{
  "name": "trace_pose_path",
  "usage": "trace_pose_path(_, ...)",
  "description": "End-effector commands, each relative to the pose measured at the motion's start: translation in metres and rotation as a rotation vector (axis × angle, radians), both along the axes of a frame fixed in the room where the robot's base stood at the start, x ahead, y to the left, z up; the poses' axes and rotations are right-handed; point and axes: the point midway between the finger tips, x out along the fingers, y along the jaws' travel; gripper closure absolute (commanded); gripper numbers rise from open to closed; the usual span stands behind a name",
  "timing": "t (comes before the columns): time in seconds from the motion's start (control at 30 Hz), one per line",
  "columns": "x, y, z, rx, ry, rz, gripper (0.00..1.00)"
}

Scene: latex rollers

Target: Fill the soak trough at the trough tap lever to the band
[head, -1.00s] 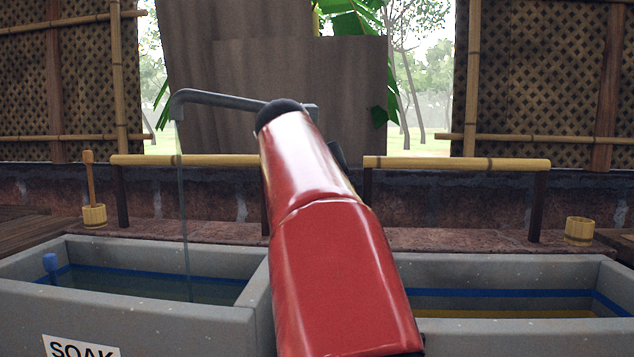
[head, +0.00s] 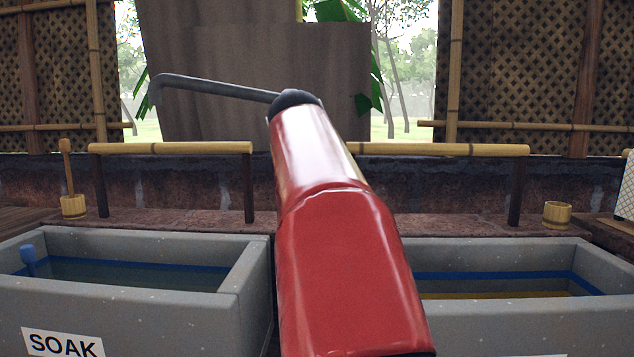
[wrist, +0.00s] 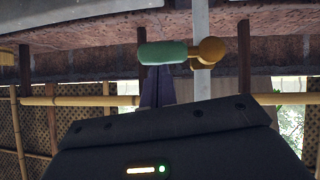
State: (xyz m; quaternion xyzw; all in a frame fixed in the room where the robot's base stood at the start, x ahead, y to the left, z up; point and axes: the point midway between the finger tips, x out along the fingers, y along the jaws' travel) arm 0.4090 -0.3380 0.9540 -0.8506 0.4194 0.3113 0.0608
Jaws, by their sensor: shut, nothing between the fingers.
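The soak trough (head: 130,306), grey with a SOAK label, is at the lower left in the head view. Its water (head: 130,276) stands at or just under the blue band (head: 140,265); I cannot tell exactly. The grey spout (head: 215,87) reaches over it, and no stream shows from its end.
A second trough (head: 500,322) with a blue band stands at the right. A blue-topped peg (head: 28,256) is in the soak trough's left end. Bamboo rails (head: 175,148) run behind the troughs. A ladle in a wooden cup (head: 73,205) and another cup (head: 557,213) stand on the ledge.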

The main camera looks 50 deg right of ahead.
Motion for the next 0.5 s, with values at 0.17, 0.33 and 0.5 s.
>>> trace_pose_path(0.17,0.000,0.000,0.005,0.000,0.000,0.000,1.00)
trace_pose_path(0.33,0.002,-0.001,0.027,0.000,0.000,0.001,1.00)
trace_pose_path(0.5,-0.002,0.007,0.050,-0.002,-0.004,0.005,1.00)
